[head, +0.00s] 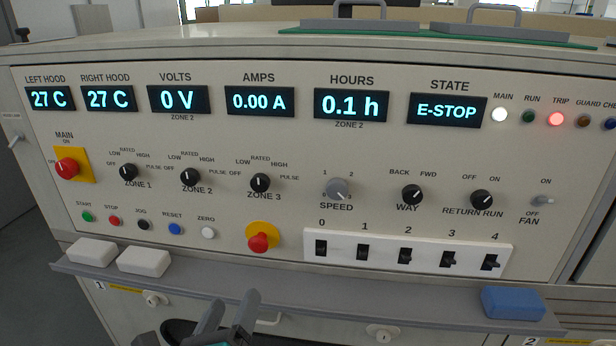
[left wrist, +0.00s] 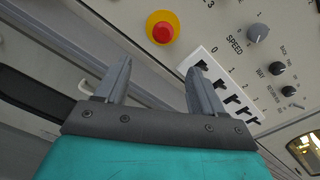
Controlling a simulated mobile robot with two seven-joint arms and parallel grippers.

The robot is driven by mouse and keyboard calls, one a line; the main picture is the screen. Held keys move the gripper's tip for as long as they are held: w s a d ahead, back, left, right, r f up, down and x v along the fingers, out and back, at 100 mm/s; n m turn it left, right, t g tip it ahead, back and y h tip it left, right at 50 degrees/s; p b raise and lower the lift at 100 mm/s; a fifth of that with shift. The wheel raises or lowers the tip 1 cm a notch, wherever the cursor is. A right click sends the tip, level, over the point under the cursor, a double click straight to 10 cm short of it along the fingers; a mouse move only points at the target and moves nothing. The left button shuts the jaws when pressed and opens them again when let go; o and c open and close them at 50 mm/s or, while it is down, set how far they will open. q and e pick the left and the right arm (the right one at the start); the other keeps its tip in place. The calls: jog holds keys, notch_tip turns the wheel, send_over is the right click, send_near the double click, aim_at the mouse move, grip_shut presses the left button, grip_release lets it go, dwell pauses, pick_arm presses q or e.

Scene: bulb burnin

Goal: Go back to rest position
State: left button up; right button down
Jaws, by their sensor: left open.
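My left gripper (head: 228,318) is at the bottom of the head view, in front of the panel and below the red emergency-stop button (head: 258,242) on its yellow base. Its two grey fingers are apart with nothing between them. In the left wrist view the open fingers (left wrist: 158,85) point toward the panel, with the red button (left wrist: 162,32) beyond them, apart from them. The control panel (head: 400,150) shows E-STOP on the state display (head: 447,111), and the red TRIP lamp (head: 556,119) is lit. My right gripper is not in view.
A grey shelf (head: 400,312) runs along under the panel. Two white blocks (head: 91,251) (head: 143,261) lie at its left and a blue block (head: 513,303) at its right. A row of black switches (head: 408,251) sits above the shelf.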

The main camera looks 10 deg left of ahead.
pick_arm(q)
jog(key=s+d+f+n+g+h, duration=0.1)
jog(key=s+f+n+g, duration=0.45)
jog(key=n, duration=0.85)
jog(key=s+f+n+g+h, duration=0.1)
jog(key=s+f+n+g, duration=0.15)
jog(key=f+n, duration=0.85)
notch_tip(320, 180, up, 11)
jog(key=s+a+n+t+p, duration=0.1)
jog(key=a+n+p, duration=0.1)
jog(key=p, duration=1.2)
jog(key=shift+s+a+r+n+y, duration=0.15)
jog(key=shift+s+r+n+y, duration=0.05)
jog(key=shift+s+n+y, duration=0.15)
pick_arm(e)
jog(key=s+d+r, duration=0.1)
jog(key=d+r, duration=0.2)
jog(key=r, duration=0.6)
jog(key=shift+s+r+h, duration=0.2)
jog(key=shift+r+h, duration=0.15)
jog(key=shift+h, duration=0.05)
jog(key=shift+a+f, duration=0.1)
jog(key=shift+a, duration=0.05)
